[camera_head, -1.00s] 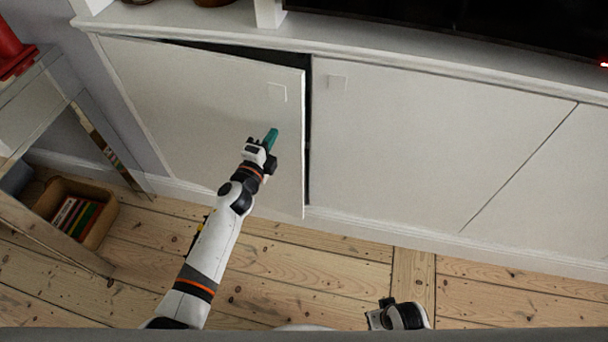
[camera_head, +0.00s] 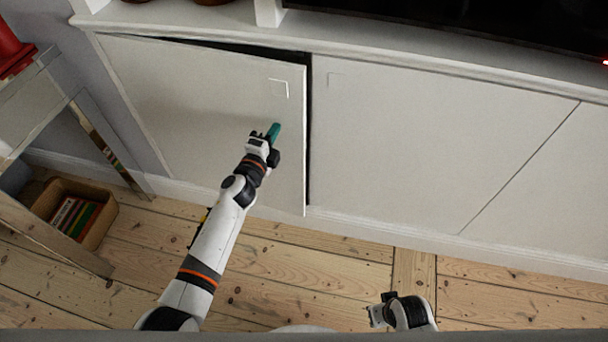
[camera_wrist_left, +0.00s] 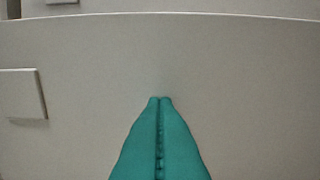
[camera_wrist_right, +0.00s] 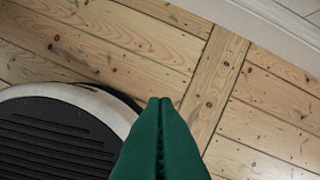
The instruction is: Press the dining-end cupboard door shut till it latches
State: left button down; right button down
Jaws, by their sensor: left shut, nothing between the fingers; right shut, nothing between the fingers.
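The dining-end cupboard door (camera_head: 185,105) is the left white door, with a small square handle (camera_head: 279,88) near its upper right corner. It stands slightly ajar, with a dark gap along its top and right edges. My left gripper (camera_head: 273,132) is shut, its teal fingertips at the door's right part below the handle. In the left wrist view the closed fingers (camera_wrist_left: 160,102) point at the door face (camera_wrist_left: 230,80); whether they touch it I cannot tell. My right gripper (camera_wrist_right: 160,104) is shut and empty above the floor.
The neighbouring cupboard door (camera_head: 430,130) is flush. A mirrored table (camera_head: 45,115) and a box of books (camera_head: 75,212) stand at the left. A television (camera_head: 450,30) is on the cupboard top. Floorboards (camera_head: 320,265) in front are clear.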

pick_arm(q)
jog(key=shift+w+d, duration=0.15)
jog(key=shift+w, duration=0.2)
pick_arm(e)
jog(key=shift+s+r, duration=0.1)
jog(key=shift+r, duration=0.3)
pick_arm(q)
jog(key=shift+b+x, duration=0.65)
jog(key=shift+x, duration=0.35)
pick_arm(e)
jog(key=r, duration=0.1)
jog(key=w+r, duration=0.1)
jog(key=r, duration=0.1)
jog(key=shift+r, duration=0.2)
jog(key=shift+r, duration=0.1)
pick_arm(q)
jog(key=shift+w+d, duration=0.1)
jog(key=shift+w, duration=0.1)
pick_arm(e)
jog(key=shift+r, duration=0.3)
pick_arm(q)
jog(key=shift+w, duration=0.1)
pick_arm(e)
jog(key=shift+r, duration=0.2)
